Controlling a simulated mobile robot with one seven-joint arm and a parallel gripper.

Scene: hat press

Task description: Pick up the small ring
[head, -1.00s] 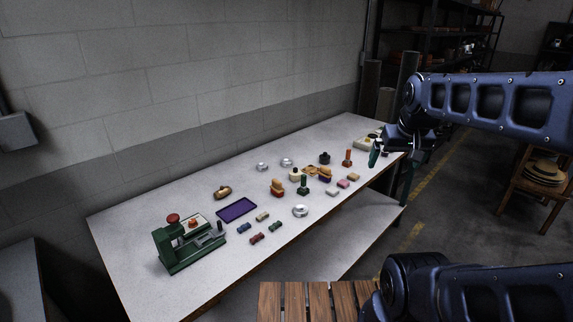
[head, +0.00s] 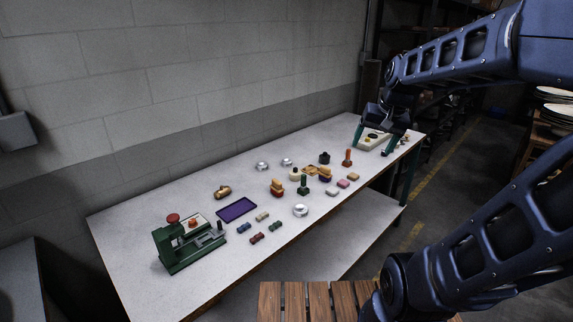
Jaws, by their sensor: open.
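Three silvery ring-shaped pieces lie on the table: one at the back (head: 262,167), another just right of it (head: 287,162), and one nearer the front edge (head: 300,210). I cannot tell which is the small ring. My gripper (head: 378,147) is at the far right end of the table, well away from these three. Its green fingers are spread wide, with nothing held. They hang on either side of a cream box (head: 368,146) with a small dark round item (head: 373,136) on top; I cannot tell whether this is a ring.
A green press (head: 185,245) stands at the near left end, beside a purple tray (head: 237,209). Several stamps, blocks and small coloured pieces crowd the table's middle. A dark round pot (head: 324,158) and a red-brown stamp (head: 347,158) stand nearest the gripper. A wall runs behind.

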